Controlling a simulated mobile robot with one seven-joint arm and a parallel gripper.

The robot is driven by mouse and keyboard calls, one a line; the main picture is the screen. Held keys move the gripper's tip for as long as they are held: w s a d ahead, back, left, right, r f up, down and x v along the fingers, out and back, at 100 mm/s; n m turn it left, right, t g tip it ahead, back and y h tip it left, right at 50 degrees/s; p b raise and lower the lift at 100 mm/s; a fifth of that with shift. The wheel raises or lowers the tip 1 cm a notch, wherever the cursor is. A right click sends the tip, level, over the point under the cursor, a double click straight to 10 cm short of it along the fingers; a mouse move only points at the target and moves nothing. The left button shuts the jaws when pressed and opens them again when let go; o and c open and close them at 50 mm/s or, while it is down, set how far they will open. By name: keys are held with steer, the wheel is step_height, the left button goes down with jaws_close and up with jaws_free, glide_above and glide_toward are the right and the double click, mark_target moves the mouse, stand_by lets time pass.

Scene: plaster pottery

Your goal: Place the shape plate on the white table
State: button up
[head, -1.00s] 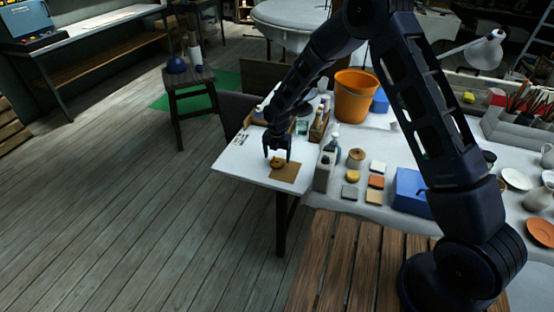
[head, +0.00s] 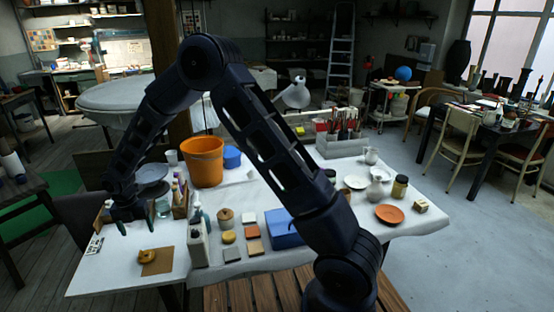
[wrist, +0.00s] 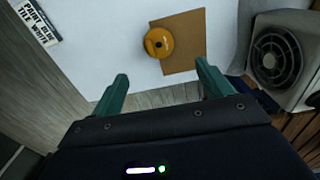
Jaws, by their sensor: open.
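A small yellow-orange round piece (head: 147,256) with a dark hole lies partly on a brown square board (head: 162,262) on the white table (head: 105,280). The round piece (wrist: 159,43) and the board (wrist: 190,28) also show in the wrist view, beyond the fingertips. I cannot tell whether this piece is the shape plate. My gripper (head: 136,226) is open, above the table and behind the piece, apart from it. In the wrist view its green fingers (wrist: 162,74) have nothing between them.
A bottle rack (head: 180,197), orange bucket (head: 205,163) and blue box (head: 284,230) stand nearby. White plates (head: 356,182) and an orange plate (head: 390,214) lie right.

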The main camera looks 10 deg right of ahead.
steer(key=w+d+r+m+t, duration=0.1)
steer(key=w+d+r+m, duration=0.25)
steer(key=d+r, duration=0.4)
steer(key=w+d+r+m, duration=0.3)
steer(key=d+r+m, duration=0.2)
steer(key=d+r, duration=0.25)
steer(key=s+d+r+m+t, duration=0.1)
steer(key=d+r+m, duration=0.35)
steer(key=d, duration=0.55)
steer(key=s+d+r+m, duration=0.1)
steer(key=d+r+m, duration=0.4)
steer(key=d, duration=0.4)
steer(key=s+d+r+m+t, duration=0.1)
steer(key=s+d+r+m, duration=0.3)
steer(key=d, duration=0.4)
steer(key=s+d+r+m, duration=0.3)
steer(key=s+d+m, duration=0.15)
steer(key=d, duration=0.25)
steer(key=s+d+m+t, duration=0.1)
steer(key=s+d+m, duration=0.8)
steer(key=s, duration=0.3)
steer(key=shift+s+d+t, duration=0.15)
steer(key=shift+s+t, duration=0.05)
steer(key=shift+t, duration=0.1)
